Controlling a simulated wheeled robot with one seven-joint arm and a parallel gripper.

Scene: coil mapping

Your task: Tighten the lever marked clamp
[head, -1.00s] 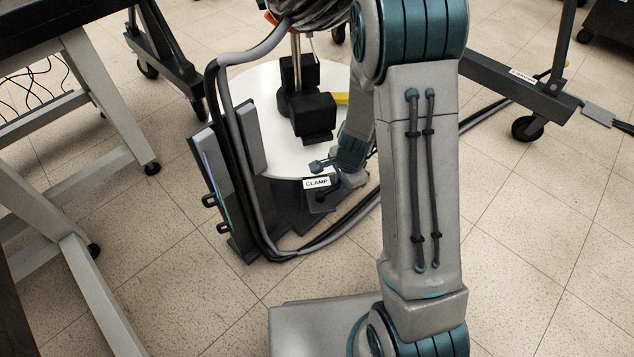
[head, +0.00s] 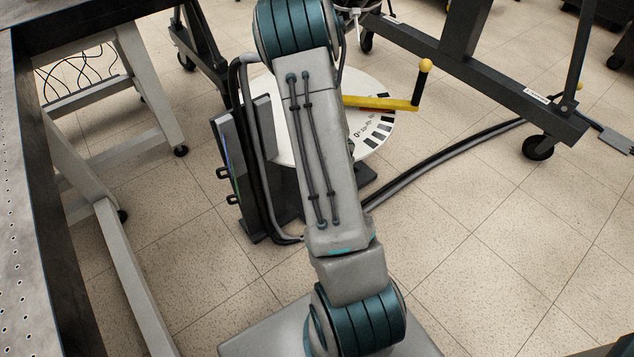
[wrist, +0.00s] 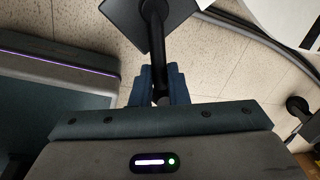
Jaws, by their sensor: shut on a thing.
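The clamp lever (wrist: 157,48) is a dark bar in the wrist view. It runs down from a dark square block (wrist: 136,18) at the top into my gripper (wrist: 160,88). The two blue fingers are shut on its near end, one on each side. In the head view my own arm hides the gripper, the lever and the clamp label. The round white disc (head: 378,142) with printed dark scale marks shows partly behind the arm, and also at the wrist view's top right (wrist: 283,18).
A yellow bar (head: 375,102) with a ball-topped upright handle (head: 424,80) reaches out over the disc. Thick dark hoses (head: 450,160) run along the floor to the right. A grey bench frame (head: 120,260) stands at the left, a wheeled dark frame (head: 480,80) at the right. The right foreground floor is clear.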

